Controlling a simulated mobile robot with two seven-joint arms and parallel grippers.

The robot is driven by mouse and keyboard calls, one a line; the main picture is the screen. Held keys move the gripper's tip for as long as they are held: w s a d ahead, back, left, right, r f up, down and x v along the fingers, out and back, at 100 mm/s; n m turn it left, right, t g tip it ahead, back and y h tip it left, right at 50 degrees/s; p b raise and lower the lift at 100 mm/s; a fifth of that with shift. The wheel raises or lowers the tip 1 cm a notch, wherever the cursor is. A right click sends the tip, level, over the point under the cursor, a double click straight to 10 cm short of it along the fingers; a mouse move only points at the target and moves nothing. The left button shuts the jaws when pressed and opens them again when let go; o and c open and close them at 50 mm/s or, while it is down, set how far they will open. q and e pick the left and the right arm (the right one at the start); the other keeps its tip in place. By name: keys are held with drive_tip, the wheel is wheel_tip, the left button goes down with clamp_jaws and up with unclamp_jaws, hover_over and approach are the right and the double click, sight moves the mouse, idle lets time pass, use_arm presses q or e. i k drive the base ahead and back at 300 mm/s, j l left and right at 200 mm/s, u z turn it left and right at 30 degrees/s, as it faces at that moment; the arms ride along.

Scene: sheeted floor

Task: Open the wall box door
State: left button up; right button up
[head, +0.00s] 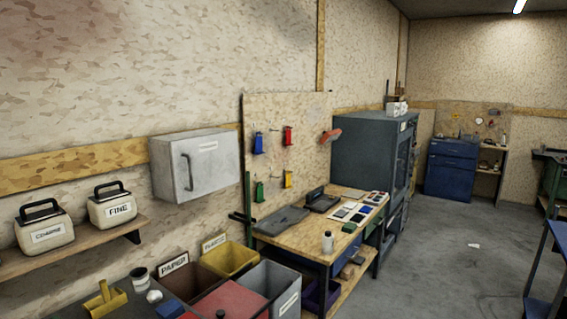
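The wall box (196,164) is a light grey metal box fixed to the chipboard wall, left of the middle in the head view. Its door (212,165) is shut and carries a small white label near the top. A dark vertical bar handle (188,172) sits on the left side of the door. Neither of my grippers is in view.
A shelf (80,247) left of the box holds two cases marked COARSE (44,226) and FINE (112,205). Below the box stand several bins, one yellow (229,259). A workbench (305,246) and dark cabinet (362,150) stand right. Floor (450,265) is mostly clear.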

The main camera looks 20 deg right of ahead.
sight(202, 165)
drive_tip(key=z, duration=0.15)
drive_tip(key=i+u, duration=0.1)
drive_tip(key=u, duration=0.7)
drive_tip(key=i+l+u, duration=0.1)
drive_tip(key=l+u, duration=0.15)
drive_tip(key=i+l+u, duration=0.1)
drive_tip(key=l+u, duration=0.45)
drive_tip(key=l, duration=0.2)
drive_tip(key=i, duration=0.05)
